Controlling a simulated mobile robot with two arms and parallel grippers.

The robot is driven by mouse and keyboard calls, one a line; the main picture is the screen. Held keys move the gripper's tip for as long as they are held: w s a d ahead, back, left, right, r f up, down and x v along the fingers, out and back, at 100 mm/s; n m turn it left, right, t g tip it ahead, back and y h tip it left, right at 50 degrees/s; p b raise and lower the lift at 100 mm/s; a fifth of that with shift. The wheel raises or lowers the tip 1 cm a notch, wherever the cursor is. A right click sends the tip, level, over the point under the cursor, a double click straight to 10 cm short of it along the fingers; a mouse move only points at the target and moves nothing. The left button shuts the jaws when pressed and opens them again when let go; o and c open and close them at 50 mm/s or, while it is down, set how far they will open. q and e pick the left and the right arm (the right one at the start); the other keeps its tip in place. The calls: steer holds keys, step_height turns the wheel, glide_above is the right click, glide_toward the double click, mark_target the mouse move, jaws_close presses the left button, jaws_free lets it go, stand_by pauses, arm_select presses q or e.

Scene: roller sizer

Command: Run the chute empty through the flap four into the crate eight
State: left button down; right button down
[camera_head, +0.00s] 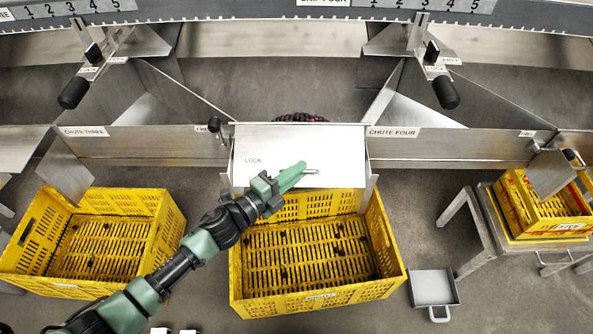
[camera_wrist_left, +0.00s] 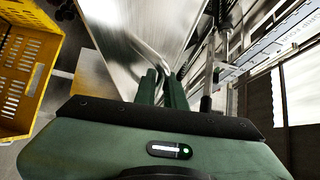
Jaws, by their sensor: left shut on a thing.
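Flap four (camera_head: 290,148) is a bare metal plate marked LOCK at the mouth of chute four (camera_head: 440,140). My left gripper (camera_head: 298,174) is shut on the flap's handle (camera_head: 312,171), a thin metal rod at the plate's lower part. In the left wrist view the fingers (camera_wrist_left: 163,88) close at the curved rod (camera_wrist_left: 150,52), with the shiny plate (camera_wrist_left: 125,30) beyond. A dark reddish patch (camera_head: 302,118) shows just behind the flap's top edge; the rest is hidden. The yellow crate (camera_head: 385,255) below the flap holds a few dark bits; its label is too small to read. My right gripper is not in view.
Another yellow crate (camera_head: 170,215) stands at the left below chute three (camera_head: 120,140). At the right, a smaller yellow crate (camera_head: 515,222) sits on a metal stand (camera_head: 470,235). A grey scoop-like pan (camera_head: 433,288) lies on the floor. Lock levers (camera_head: 445,92) hang above.

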arm_select(q)
steer(key=shift+w+r, duration=0.25)
steer(key=shift+r, duration=0.2)
steer(key=c, duration=1.5)
jaws_free()
steer(key=shift+f, duration=0.25)
steer(key=shift+s, duration=0.15)
steer(key=shift+s+a+f, duration=0.1)
steer(key=shift+s+a, duration=0.1)
steer(key=shift+a, duration=0.05)
steer(key=v, duration=0.7)
steer(key=shift+r, duration=0.2)
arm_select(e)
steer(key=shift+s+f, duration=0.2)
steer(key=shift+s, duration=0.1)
